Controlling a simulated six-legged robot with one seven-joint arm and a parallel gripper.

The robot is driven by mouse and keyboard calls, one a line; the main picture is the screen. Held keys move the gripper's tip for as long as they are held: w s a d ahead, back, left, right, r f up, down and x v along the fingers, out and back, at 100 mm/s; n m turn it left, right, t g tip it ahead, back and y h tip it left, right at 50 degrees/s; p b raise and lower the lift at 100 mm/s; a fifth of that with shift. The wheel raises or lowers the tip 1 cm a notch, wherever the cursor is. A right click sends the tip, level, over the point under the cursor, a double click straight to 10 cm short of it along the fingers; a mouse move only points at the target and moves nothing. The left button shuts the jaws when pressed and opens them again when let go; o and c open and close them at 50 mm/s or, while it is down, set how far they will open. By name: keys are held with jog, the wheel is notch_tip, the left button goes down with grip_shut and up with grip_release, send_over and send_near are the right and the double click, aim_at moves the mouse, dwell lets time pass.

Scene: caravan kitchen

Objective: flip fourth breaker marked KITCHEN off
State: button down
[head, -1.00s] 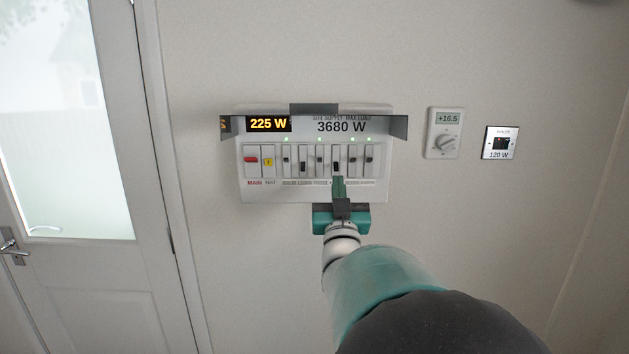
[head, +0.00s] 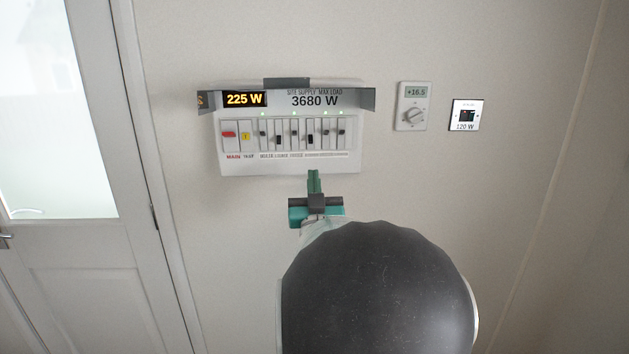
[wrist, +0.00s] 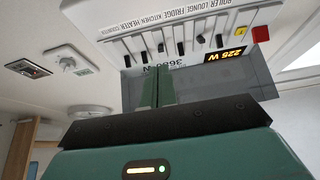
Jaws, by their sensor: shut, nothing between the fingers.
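The white breaker panel (head: 290,165) is on the wall, with a red MAIN switch (head: 229,135) and a yellow test button (head: 246,136) at its left. A row of dark-levered breakers runs to the right. The fourth one, KITCHEN (head: 310,139), has its lever low and no green light above it. The second breaker (head: 279,140) is also low and unlit; the others have levers higher and green lights. My gripper (head: 314,174) is shut and empty, just below the panel's lower edge and apart from the levers. The wrist view shows its green fingers (wrist: 155,90) together.
A grey hood (head: 369,99) juts out over the panel. A display (head: 245,99) reads 225 W. A thermostat (head: 412,106) and a small 120 W switch plate (head: 466,115) are to the right. A door (head: 100,260) is at left. The wall below is clear.

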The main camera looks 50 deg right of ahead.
jog(key=shift+w, duration=0.1)
dwell(0.4)
jog(key=w+a+f+n+g+y, duration=0.1)
jog(key=w+a+f+n+y, duration=0.15)
jog(key=a+y, duration=0.6)
jog(key=w+a+f+n+g+y, duration=0.15)
jog(key=w+a+f+y, duration=0.25)
jog(key=a, duration=0.9)
jog(key=s+a+f+n+g+y, duration=0.2)
jog(key=s+a+f+g, duration=0.1)
jog(key=s+a, duration=0.4)
jog(key=s+a+f+n+g+y, duration=0.3)
jog(key=s+a, duration=0.5)
jog(key=a, duration=0.3)
jog(key=shift+s+a+f+n+g, duration=0.15)
jog(key=shift+f+n+g, duration=0.25)
jog(key=shift+g, duration=0.45)
jog(key=shift+f, duration=0.1)
